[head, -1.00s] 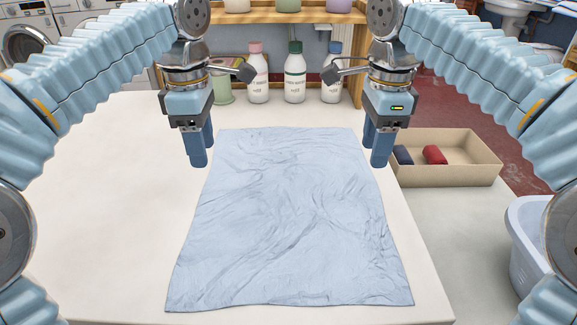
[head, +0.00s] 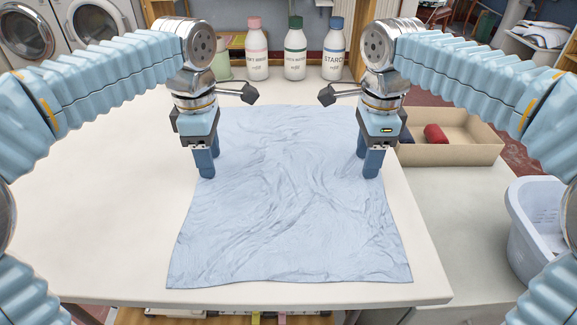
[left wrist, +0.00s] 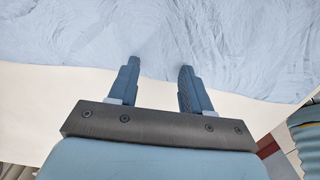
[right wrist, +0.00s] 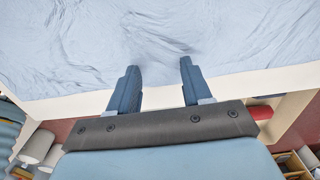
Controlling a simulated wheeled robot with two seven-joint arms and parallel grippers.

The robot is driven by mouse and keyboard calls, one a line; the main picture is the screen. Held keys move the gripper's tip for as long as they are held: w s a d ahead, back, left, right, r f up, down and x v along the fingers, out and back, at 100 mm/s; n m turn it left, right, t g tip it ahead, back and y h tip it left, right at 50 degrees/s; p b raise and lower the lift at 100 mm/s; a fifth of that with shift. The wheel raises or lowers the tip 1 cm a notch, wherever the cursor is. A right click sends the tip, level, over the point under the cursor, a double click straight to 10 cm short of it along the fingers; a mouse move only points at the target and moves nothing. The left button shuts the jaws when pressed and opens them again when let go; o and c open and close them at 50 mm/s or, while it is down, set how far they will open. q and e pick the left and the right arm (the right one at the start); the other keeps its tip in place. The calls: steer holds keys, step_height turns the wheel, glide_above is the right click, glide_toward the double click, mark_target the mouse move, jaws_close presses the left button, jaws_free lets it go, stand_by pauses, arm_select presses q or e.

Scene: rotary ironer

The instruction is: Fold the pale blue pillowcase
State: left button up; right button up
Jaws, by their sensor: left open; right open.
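The pale blue pillowcase (head: 290,220) lies spread out and wrinkled on the white table. My left gripper (head: 206,172) is at its left edge, toward the far part. In the left wrist view the open fingers (left wrist: 158,70) reach over the cloth's edge with nothing between them. My right gripper (head: 371,170) is at its right edge, at about the same depth. In the right wrist view its open fingers (right wrist: 158,72) also reach over the cloth (right wrist: 220,40). I cannot tell whether the fingertips touch the cloth.
The white table (head: 110,200) is bare left of the cloth. Pink-, green- and blue-capped bottles (head: 295,52) stand behind it. A cardboard box (head: 450,153) with a red roll (head: 436,134) is at the right. A pale blue basket (head: 540,220) stands at the right edge.

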arm_select(q)
steer(key=shift+f, duration=0.25)
arm_select(e)
steer(key=shift+f, duration=0.25)
arm_select(q)
steer(key=shift+r, duration=0.15)
arm_select(e)
steer(key=shift+r, duration=0.15)
arm_select(q)
jaws_close()
arm_select(e)
jaws_close()
